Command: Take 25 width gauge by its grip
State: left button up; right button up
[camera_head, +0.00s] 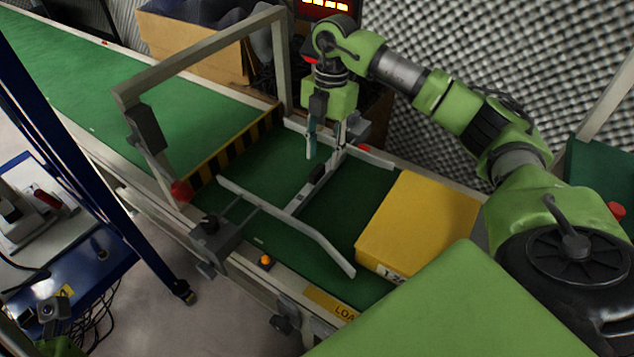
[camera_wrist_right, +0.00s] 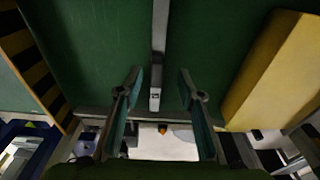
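A pale bar with a black grip (camera_head: 318,173), which I take to be the width gauge, lies across the green belt between two guide rails. I cannot read its width marking. My right gripper (camera_head: 324,146) points down above the bar, near its far part. Its two fingers are apart and nothing is held. In the right wrist view a grey bar (camera_wrist_right: 158,55) runs from the top edge down between the open fingertips (camera_wrist_right: 160,80), with a small unreadable label at its lower end. My left gripper does not show.
A yellow box (camera_head: 420,225) stands on the belt to the right. A metal frame (camera_head: 200,62) spans the belt at left, beside a black-and-yellow striped strip (camera_head: 238,146). A guide rail (camera_head: 290,227) runs along the near side. A foam wall (camera_head: 480,60) stands behind.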

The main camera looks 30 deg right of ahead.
aim_at(317, 169)
jog(key=shift+a+f, duration=0.2)
jog(key=shift+f, duration=0.2)
jog(key=f+b, duration=0.1)
jog(key=a+f+b, duration=0.1)
jog(key=f, duration=0.1)
jog(key=f+b, duration=0.1)
jog(key=shift+s+a+f, duration=0.15)
jog(key=shift+a+f, duration=0.1)
jog(key=shift+a, duration=0.05)
jog(key=shift+c, duration=0.4)
jog(key=shift+r, duration=0.1)
grip_shut()
